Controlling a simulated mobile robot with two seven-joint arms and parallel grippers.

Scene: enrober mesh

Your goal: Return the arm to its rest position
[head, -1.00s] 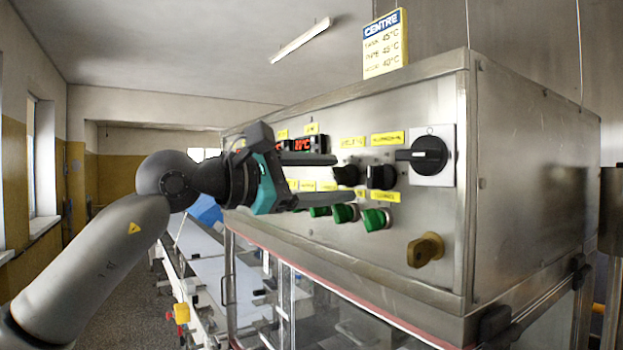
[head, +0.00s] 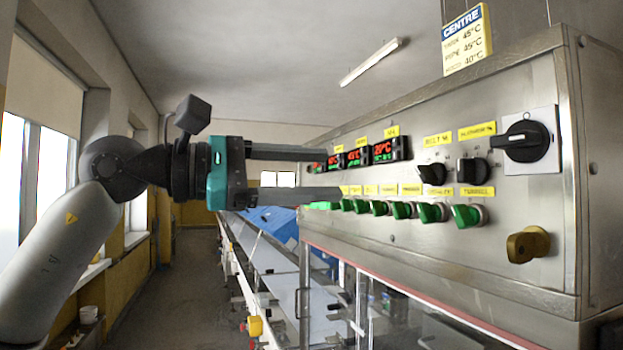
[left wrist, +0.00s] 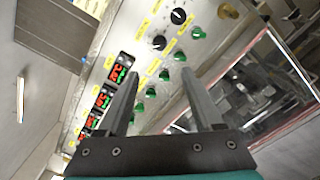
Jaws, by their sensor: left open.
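My left gripper (head: 293,173) is open and empty in the head view, its two long grey fingers pointing right toward the control panel (head: 395,235). The fingertips overlap the left end of the panel in the picture, near the red displays; I cannot tell the exact gap. The open fingers also show in the left wrist view (left wrist: 160,95), spread in front of the panel with nothing between them. My left arm comes in from the left with its elbow bent. My right gripper is not in view.
The steel cabinet carries red displays (head: 384,150), black knobs (head: 473,170), green switches (head: 467,215), a large black rotary switch (head: 527,141) and a brass knob (head: 528,245). A conveyor (head: 275,265) runs back below. The aisle floor (head: 190,270) on the left is clear.

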